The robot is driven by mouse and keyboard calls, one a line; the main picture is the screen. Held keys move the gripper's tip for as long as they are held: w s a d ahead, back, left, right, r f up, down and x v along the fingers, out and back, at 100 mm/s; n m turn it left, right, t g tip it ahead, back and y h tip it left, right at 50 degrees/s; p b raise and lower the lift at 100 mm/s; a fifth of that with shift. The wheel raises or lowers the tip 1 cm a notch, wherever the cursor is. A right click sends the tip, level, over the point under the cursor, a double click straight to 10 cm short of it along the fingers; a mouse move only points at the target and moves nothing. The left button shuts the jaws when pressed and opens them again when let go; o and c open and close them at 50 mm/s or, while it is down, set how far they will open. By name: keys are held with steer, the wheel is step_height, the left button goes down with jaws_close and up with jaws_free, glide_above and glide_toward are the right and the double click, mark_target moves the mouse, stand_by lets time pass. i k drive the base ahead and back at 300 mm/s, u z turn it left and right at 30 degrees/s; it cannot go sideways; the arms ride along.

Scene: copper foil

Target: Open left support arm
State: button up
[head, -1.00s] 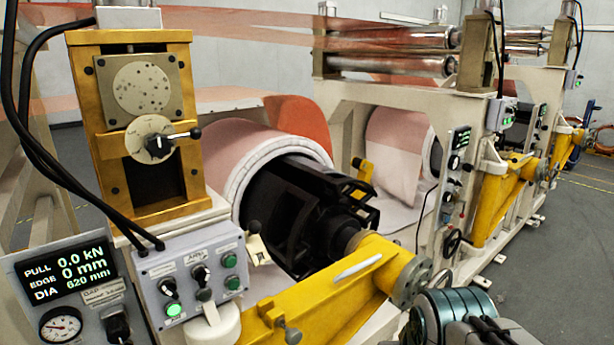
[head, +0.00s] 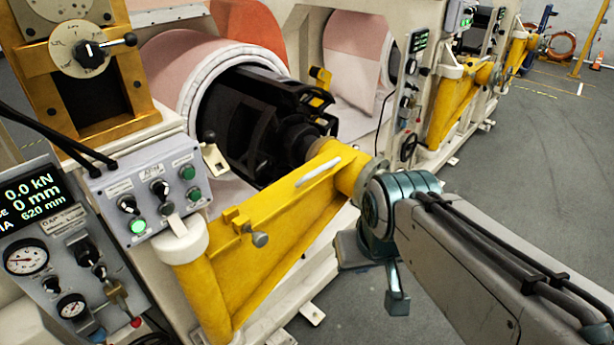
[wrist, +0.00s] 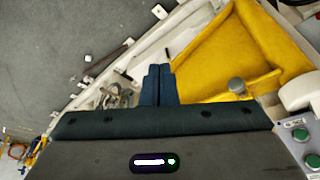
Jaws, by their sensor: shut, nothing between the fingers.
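The left support arm (head: 285,225) is the near yellow arm. It runs from a white-capped hinge post (head: 182,243) to the end of the black roll shaft (head: 285,120), and looks closed across it. A white handle (head: 318,172) sits on its top edge and a grey knob (head: 260,239) on its outer face. In the wrist view the yellow arm (wrist: 215,55) and the knob (wrist: 237,86) are to the right of my gripper (wrist: 157,72). My gripper is shut and empty, apart from the handle and knob. In the head view its fingertips are not clear.
A control box (head: 155,190) with green buttons and a gauge panel (head: 45,255) stand at left. A second yellow arm (head: 455,105) is on the farther station at right. The grey floor (head: 540,190) on the right is open. A cream base frame (head: 315,270) runs below the yellow arm.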

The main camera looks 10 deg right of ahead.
mark_target(224, 287)
steer(key=z, duration=1.3)
steer(key=k, duration=0.8)
steer(key=u, duration=1.3)
steer(key=i, duration=1)
